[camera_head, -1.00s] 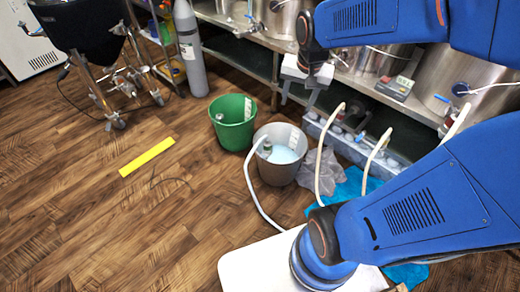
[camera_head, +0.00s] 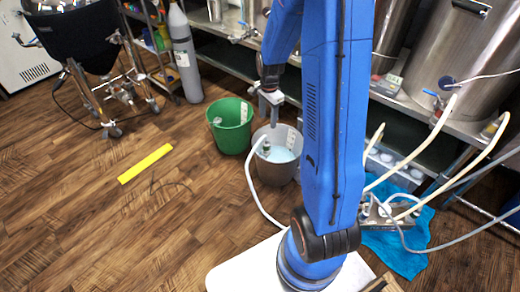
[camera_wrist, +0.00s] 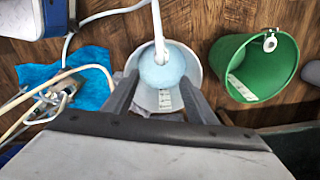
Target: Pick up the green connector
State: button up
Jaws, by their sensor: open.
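A small greenish connector (camera_head: 265,148) on the end of a white hose sits at the rim of the grey bucket (camera_head: 272,174). In the wrist view the hose end (camera_wrist: 161,50) hangs over the pale blue liquid (camera_wrist: 160,72) in that bucket; its green colour does not show clearly there. My gripper (camera_head: 272,108) is above the grey bucket, fingers down. In the wrist view its fingers (camera_wrist: 160,98) are spread apart with the bucket below them, and nothing is held between them.
A green bucket (camera_head: 230,127) with another fitting at its rim (camera_wrist: 270,43) stands beside the grey one. A blue cloth (camera_head: 400,258) with hoses and a metal fitting lies at right. Steel tanks (camera_head: 464,55) stand behind.

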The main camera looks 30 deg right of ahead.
aim_at(267, 146)
jog(key=shift+m, duration=0.3)
jog(key=f, duration=1.9)
jog(key=shift+w+d+f, duration=0.1)
jog(key=shift+w+f, duration=0.25)
grip_shut()
notch_tip(267, 146, up, 10)
jog(key=shift+r, duration=0.1)
jog(key=shift+r, duration=0.1)
jog(key=shift+r, duration=2.1)
